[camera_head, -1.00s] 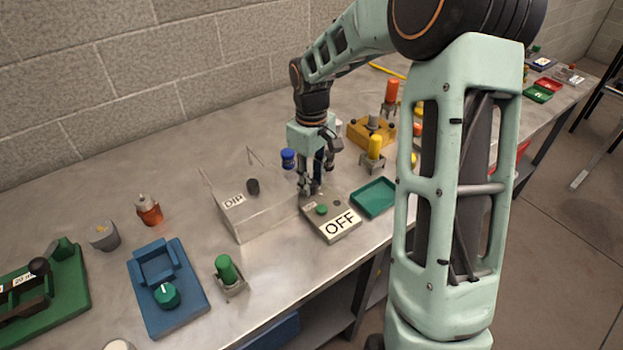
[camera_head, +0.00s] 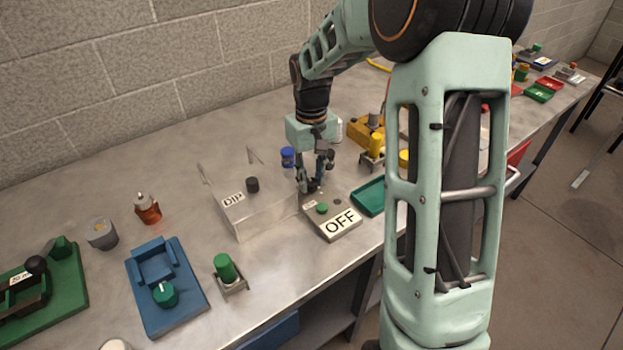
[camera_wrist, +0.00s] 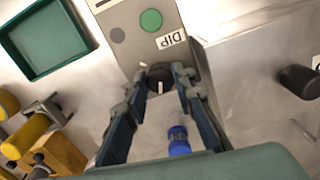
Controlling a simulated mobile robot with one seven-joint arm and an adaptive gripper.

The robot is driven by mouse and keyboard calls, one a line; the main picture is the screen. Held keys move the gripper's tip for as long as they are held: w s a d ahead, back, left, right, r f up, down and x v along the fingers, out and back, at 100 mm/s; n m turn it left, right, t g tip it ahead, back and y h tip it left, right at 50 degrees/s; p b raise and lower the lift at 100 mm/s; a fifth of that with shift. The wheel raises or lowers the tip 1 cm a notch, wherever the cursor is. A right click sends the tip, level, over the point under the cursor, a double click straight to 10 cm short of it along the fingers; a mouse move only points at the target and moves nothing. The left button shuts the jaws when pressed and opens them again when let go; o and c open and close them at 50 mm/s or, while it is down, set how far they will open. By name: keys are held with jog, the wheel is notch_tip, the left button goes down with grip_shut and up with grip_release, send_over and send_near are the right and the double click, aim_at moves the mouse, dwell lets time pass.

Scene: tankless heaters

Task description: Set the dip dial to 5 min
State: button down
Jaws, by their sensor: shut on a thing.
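The dip dial (camera_wrist: 160,84) is a dark round knob with a white pointer line, set at the end of a grey control box (camera_wrist: 139,44) beside a DIP label. In the wrist view its pointer runs roughly up and down the picture. My gripper (camera_wrist: 160,74) has its two fingers on either side of the dial and is shut on it. No minute marks are legible.
A clear tank (camera_head: 262,217) marked DIP, with a black knob, stands just left of the box. A green tray (camera_head: 369,197) lies to its right. A blue-capped bottle (camera_head: 287,158) and a yellow cylinder (camera_head: 376,143) stand close behind my gripper.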

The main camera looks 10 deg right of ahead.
aim_at(311, 182)
jog(key=shift+a+m, duration=0.1)
jog(key=shift+m, duration=2.1)
jog(key=c, duration=1.6)
grip_release()
jog(key=shift+r, duration=0.15)
notch_tip(311, 182, up, 12)
jog(key=shift+f, duration=0.1)
